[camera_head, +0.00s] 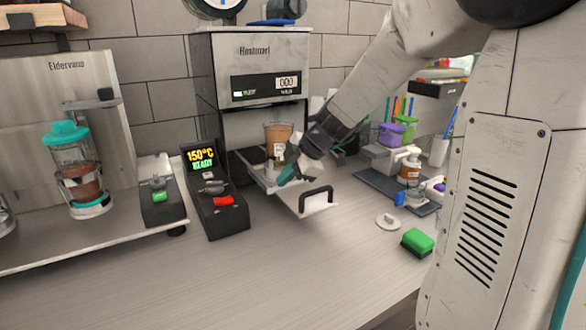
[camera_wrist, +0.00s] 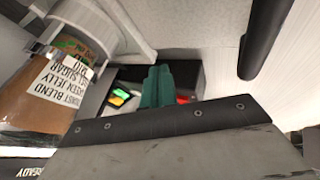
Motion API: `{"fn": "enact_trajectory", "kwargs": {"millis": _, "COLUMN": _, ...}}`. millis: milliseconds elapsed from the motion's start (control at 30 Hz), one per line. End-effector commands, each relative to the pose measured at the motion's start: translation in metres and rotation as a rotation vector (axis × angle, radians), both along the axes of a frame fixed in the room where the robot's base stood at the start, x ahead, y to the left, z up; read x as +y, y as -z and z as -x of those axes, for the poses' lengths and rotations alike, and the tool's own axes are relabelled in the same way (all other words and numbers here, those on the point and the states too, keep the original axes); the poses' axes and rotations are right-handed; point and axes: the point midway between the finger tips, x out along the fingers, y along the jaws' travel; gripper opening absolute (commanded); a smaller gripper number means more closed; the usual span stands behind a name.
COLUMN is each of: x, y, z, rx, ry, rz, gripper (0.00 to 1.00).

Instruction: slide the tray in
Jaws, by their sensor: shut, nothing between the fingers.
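The sealer (camera_head: 262,90) stands against the wall, its display reading 000. Its tray (camera_head: 308,210) sticks out of the front, with a black handle (camera_head: 317,193) on the pale front panel. A brown cup (camera_head: 278,132) with a white label sits upright in the tray's holder, under the sealer head. In the wrist view the cup (camera_wrist: 35,98) is at left and the handle (camera_wrist: 262,40) at upper right. My gripper (camera_head: 287,175) is shut and empty, its teal fingertips (camera_wrist: 157,85) together beside the tray, between cup and handle. Whether they touch the tray is unclear.
A black control box (camera_head: 212,190) showing 150°C READY stands left of the tray. A teal-lidded blender (camera_head: 75,170) is further left. The front counter is clear.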

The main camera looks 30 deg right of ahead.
Motion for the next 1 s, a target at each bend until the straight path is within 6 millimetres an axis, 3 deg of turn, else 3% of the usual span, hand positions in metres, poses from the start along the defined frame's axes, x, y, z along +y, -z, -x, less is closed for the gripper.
{"fn": "enact_trajectory", "kwargs": {"millis": 100, "x": 0.008, "y": 0.016, "z": -0.008, "rx": 0.003, "ry": -0.001, "rz": -0.001, "gripper": 0.0}}
{"fn": "enact_trajectory", "kwargs": {"millis": 300, "x": 0.013, "y": 0.028, "z": -0.016, "rx": 0.001, "ry": 0.0, "rz": 0.0, "gripper": 0.0}}
{"fn": "enact_trajectory", "kwargs": {"millis": 767, "x": 0.014, "y": 0.029, "z": -0.019, "rx": 0.001, "ry": 0.0, "rz": 0.0, "gripper": 0.0}}
{"fn": "enact_trajectory", "kwargs": {"millis": 1000, "x": 0.014, "y": 0.03, "z": -0.046, "rx": 0.002, "ry": -0.001, "rz": 0.0, "gripper": 0.0}}
